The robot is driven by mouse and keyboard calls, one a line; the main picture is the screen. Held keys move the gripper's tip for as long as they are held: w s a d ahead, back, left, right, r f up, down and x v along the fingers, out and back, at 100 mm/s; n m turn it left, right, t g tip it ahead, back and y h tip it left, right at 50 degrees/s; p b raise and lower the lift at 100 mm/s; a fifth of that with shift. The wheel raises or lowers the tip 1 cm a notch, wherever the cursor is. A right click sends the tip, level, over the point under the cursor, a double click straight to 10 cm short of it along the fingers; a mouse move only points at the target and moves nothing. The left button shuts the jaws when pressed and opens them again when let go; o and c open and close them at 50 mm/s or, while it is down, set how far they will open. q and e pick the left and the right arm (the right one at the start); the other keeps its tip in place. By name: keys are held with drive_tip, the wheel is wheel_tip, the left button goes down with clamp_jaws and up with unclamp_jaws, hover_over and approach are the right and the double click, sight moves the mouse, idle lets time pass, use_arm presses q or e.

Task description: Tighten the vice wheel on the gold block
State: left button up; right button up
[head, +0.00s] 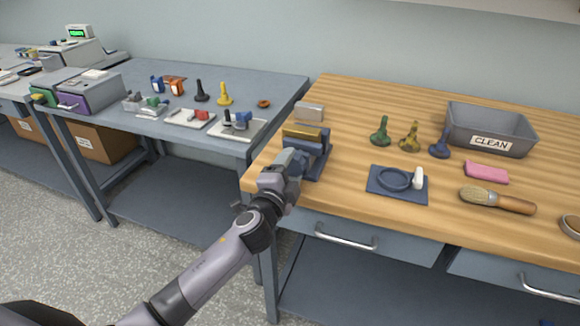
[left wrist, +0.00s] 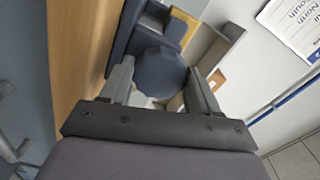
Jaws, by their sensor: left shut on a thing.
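A dark blue vice (head: 320,158) stands at the left front corner of the wooden table. The gold block (head: 304,133) lies across the top of the vice, between its jaws. My left gripper (head: 292,164) is at the front of the vice and hides the wheel in the head view. In the left wrist view the dark blue round vice wheel (left wrist: 160,70) sits between the two grey fingers of my left gripper (left wrist: 160,88), which are shut on it. The gap between block and jaws is not clear. My right gripper is in neither view.
A light grey block (head: 310,111) sits behind the vice. A grey-blue table (head: 270,82) stands left.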

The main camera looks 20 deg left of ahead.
use_arm(q)
drive_tip(key=m+p, duration=0.1)
drive_tip(key=m, duration=0.4)
drive_tip(key=shift+m, duration=0.4)
idle(0.3)
drive_tip(key=o, duration=1.1)
drive_tip(key=shift+c, duration=0.2)
drive_tip(key=shift+s, duration=0.1)
drive_tip(key=s, duration=0.7)
drive_tip(key=shift+a, duration=0.15)
